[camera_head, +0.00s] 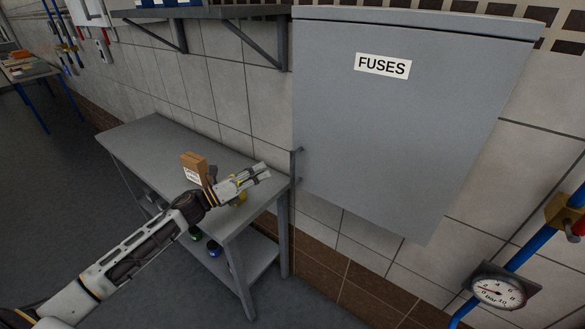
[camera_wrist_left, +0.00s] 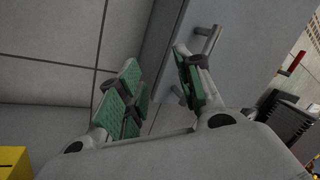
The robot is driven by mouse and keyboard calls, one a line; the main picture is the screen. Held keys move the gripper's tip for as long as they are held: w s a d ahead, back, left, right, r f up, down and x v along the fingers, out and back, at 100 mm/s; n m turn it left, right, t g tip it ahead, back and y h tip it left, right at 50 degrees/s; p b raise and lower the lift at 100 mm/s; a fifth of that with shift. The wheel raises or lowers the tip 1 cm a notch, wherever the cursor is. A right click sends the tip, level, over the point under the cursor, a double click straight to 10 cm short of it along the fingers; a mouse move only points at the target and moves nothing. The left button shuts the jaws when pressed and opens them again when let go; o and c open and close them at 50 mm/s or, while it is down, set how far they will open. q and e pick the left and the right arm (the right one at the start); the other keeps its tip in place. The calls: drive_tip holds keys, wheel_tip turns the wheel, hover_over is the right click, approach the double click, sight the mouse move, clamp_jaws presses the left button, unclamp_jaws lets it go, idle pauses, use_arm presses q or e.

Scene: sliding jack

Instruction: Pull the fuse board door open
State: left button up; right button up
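The grey fuse board (camera_head: 400,120) hangs on the tiled wall with a "FUSES" label, and its door looks closed. A small bar handle (camera_head: 298,165) sits at the door's lower left edge. My left gripper (camera_head: 266,172) is just left of the handle, apart from it in the head view, with its fingers pointing towards the board. In the left wrist view its green-padded fingers (camera_wrist_left: 158,88) are spread and hold nothing. The handle (camera_wrist_left: 208,38) shows there beyond the right-hand finger, which partly hides it. My right gripper is not in view.
A grey metal bench (camera_head: 145,140) stands below and left of the board, with a small brown box (camera_head: 194,166) on it near my left wrist. A shelf (camera_head: 200,12) is above. A pressure gauge (camera_head: 497,292) and blue pipe are at lower right.

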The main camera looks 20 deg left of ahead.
use_arm(q)
drive_tip(key=s+r+m+g+h, duration=0.1)
drive_tip(key=m+g, duration=0.1)
drive_tip(key=m, duration=0.2)
drive_tip(key=s+a+m+g+h, duration=0.1)
drive_tip(key=m+g, duration=0.2)
drive_tip(key=m, duration=0.1)
drive_tip(key=s+a+r+m+g+h, duration=0.1)
drive_tip(key=m+g, duration=0.1)
drive_tip(key=m, duration=0.2)
drive_tip(key=shift+s+r+g+h, duration=0.3)
drive_tip(key=shift+s, duration=0.1)
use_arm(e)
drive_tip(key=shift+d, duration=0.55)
use_arm(q)
drive_tip(key=shift+d, duration=0.1)
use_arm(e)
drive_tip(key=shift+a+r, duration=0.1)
use_arm(q)
drive_tip(key=p, duration=0.4)
hover_over(293, 189)
drive_tip(key=shift+w+a+r, duration=0.1)
drive_tip(key=shift+w+a, duration=0.1)
drive_tip(key=shift+w, duration=0.15)
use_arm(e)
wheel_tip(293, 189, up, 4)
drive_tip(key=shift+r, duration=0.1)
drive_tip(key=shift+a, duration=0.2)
